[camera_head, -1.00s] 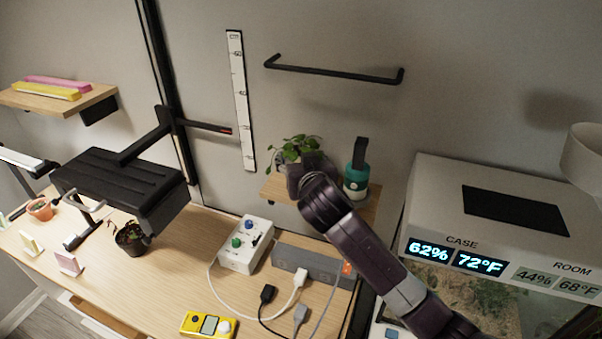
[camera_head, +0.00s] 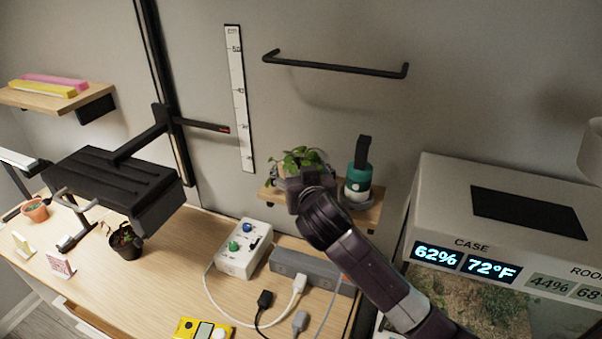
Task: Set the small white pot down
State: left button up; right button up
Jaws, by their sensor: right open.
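A green leafy plant (camera_head: 300,158) stands over the small wooden wall shelf (camera_head: 367,215). The pot beneath its leaves is mostly hidden behind my right gripper, so I cannot make out its colour or exactly how its base meets the shelf. My right gripper (camera_head: 304,178) is open at the plant, its fingers spread to either side of the pot area. Whether a finger touches the pot is hidden. My left gripper is out of view.
A teal and white bottle (camera_head: 357,183) stands close to the right of the gripper on the shelf. A black rail (camera_head: 335,68) is above. A control box (camera_head: 243,250), power strip (camera_head: 315,268) and cables lie below. The display case (camera_head: 500,200) is at right.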

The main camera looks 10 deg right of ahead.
jog(key=b+v, duration=0.2)
jog(key=v, duration=1)
jog(key=shift+b, duration=0.3)
jog(key=shift+a, duration=0.1)
dwell(1.3)
